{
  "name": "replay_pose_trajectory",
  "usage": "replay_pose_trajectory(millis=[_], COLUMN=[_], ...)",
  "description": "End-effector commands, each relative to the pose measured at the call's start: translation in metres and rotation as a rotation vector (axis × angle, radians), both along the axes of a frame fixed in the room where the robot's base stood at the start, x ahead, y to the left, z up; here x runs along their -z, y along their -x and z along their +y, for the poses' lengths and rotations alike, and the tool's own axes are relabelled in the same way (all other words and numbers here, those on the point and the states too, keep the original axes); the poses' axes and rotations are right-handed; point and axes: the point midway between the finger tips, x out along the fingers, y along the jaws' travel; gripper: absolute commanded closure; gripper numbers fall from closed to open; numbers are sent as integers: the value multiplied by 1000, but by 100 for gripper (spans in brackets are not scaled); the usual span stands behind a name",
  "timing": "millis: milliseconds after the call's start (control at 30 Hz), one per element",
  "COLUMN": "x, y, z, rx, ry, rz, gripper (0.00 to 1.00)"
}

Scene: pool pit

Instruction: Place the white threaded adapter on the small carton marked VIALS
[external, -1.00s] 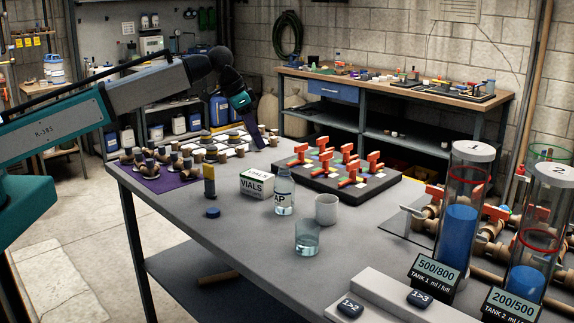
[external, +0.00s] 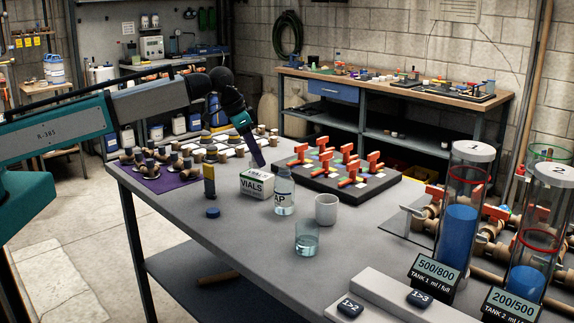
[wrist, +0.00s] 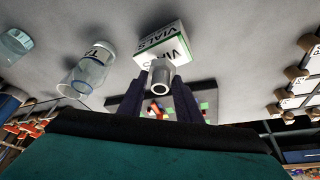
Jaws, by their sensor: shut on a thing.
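The small white and green carton marked VIALS (external: 254,186) stands on the grey bench, just left of a clear bottle. My gripper (external: 259,161) is above and just behind the carton in the external view. In the external view I cannot make out the adapter at the fingertips.
The clear bottle (external: 284,193) stands right beside the carton. A black board with red valves (external: 335,178) is to the right.

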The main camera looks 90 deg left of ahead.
Motion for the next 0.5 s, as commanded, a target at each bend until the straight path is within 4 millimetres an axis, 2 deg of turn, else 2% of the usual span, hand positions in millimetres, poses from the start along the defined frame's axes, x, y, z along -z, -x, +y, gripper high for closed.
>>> replay_pose_trajectory(millis=[200,500], x=[18,22], y=[0,0], z=[0,0], rx=[0,0], ry=[0,0], rz=[0,-1], gripper=[91,91])
